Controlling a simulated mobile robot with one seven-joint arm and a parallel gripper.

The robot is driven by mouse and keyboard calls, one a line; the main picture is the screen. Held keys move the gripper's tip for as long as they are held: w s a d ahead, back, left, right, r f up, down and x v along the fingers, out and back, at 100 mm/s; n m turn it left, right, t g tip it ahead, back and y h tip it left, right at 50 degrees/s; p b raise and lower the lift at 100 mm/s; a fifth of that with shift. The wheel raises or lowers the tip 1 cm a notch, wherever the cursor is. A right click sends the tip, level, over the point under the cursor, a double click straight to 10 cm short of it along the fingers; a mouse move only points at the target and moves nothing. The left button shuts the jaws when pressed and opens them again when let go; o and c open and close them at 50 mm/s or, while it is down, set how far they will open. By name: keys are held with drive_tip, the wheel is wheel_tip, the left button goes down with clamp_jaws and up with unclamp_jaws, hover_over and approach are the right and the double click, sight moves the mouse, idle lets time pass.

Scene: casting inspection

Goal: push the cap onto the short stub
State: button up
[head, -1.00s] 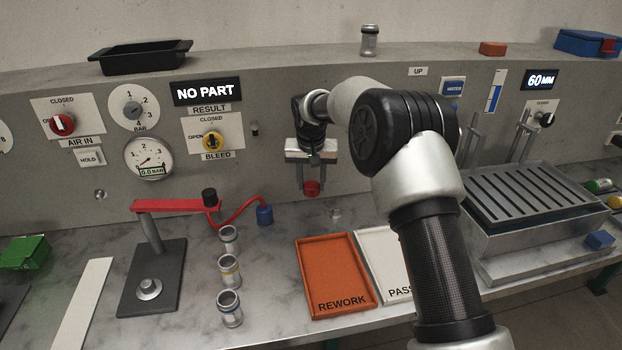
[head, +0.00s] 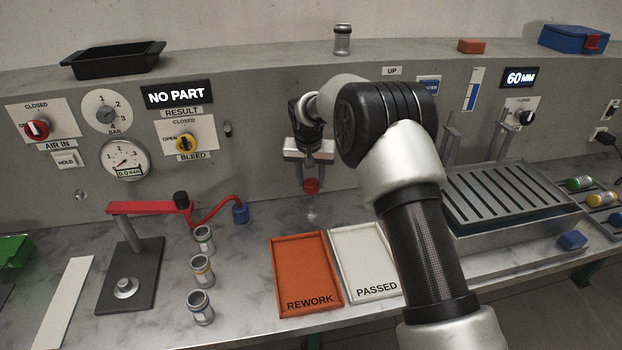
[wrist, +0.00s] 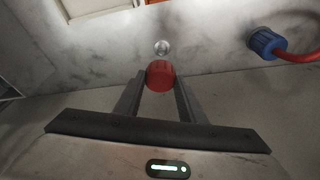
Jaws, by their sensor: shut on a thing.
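My gripper (head: 311,180) is shut on the red cap (head: 311,187) and points down above the bench by the back panel. In the wrist view the cap (wrist: 160,76) sits between the fingertips. The short stub (head: 311,213) is a small metallic post on the bench. In the head view it appears straight below the cap, with a gap between them. In the wrist view the stub (wrist: 162,47) shows just beyond the cap, apart from it and near the same column. The cap's underside is hidden.
The orange rework tray (head: 300,270) and white passed tray (head: 362,262) lie in front of the stub. A blue connector (head: 240,213) on a red hose lies to the left, with several metal cylinders (head: 203,270) nearby. The back panel (head: 260,180) rises close behind.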

drive_tip(key=b, duration=0.4)
hover_over(311, 207)
drive_tip(key=shift+s+f, duration=0.2)
drive_tip(key=shift+f, duration=1.25)
drive_tip(key=shift+s+f, duration=0.15)
drive_tip(key=shift+f, duration=1.3)
drive_tip(key=shift+f, duration=1.55)
drive_tip(key=o, duration=1.2)
drive_tip(key=shift+f, duration=0.1)
drive_tip(key=v, duration=1.7)
drive_tip(key=shift+r+p, duration=0.25)
drive_tip(key=shift+p, duration=0.15)
drive_tip(key=shift+d+r, duration=0.1)
drive_tip(key=shift+d, duration=0.05)
